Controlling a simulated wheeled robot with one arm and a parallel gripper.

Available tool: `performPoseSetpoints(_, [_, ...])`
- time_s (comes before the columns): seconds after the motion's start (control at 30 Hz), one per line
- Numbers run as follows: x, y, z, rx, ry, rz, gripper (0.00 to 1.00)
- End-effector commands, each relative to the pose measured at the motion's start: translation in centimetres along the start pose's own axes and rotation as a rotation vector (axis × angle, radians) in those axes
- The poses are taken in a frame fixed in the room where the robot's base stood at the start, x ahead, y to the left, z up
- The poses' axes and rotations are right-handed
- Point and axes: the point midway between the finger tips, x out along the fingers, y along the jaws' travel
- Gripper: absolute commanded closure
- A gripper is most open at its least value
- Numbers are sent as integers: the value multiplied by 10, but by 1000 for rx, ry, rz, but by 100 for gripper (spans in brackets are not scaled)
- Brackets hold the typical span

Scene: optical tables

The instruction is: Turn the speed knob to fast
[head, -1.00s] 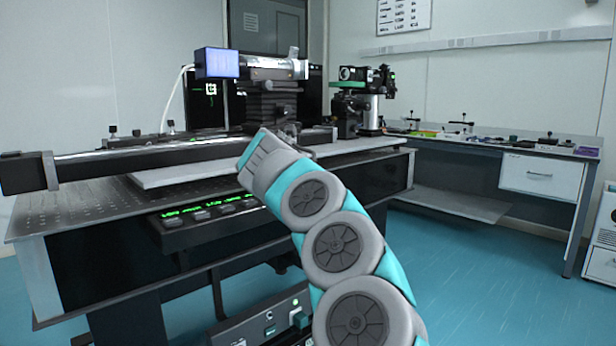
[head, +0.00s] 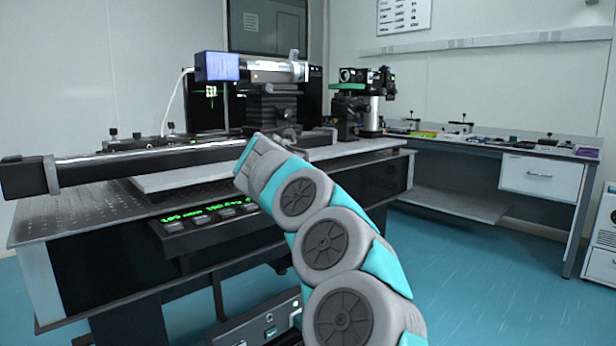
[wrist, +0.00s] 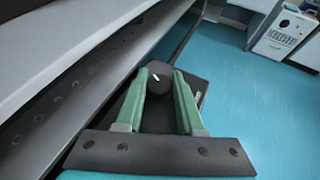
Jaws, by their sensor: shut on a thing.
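The speed knob (wrist: 158,80) is a round black knob with a short white mark on its face, seen in the wrist view. It sits on a dark box (wrist: 200,88) beside the long table edge. My gripper (wrist: 161,72) has two green fingers, one on each side of the knob, and is shut on it. The white mark slants toward the upper left. Any speed labels around the knob are not readable. In the head view my own arm hides the gripper and the knob.
A dark panel with green displays (head: 205,217) hangs at the front of the optical table (head: 85,215). A long black rail (head: 120,168) lies along the table. A side bench (head: 470,150) stands at the right. The blue floor (head: 480,290) is clear.

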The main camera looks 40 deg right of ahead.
Motion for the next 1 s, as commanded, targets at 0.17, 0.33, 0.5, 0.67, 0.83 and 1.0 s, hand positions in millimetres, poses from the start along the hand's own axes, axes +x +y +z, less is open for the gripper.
performPoseSetpoints(0.17, [-1, -1, 5, 6, -3, -39, 100])
performPoseSetpoints(0.33, [-1, -1, 6, 26, -6, -77, 100])
performPoseSetpoints(0.5, [0, 0, 5, 42, -6, -117, 100])
performPoseSetpoints(0.67, [0, 1, 4, 58, -5, -155, 100])
performPoseSetpoints(0.83, [0, 0, 4, 82, -6, -202, 100])
performPoseSetpoints(1.0, [1, 2, 2, 102, -5, -256, 100])
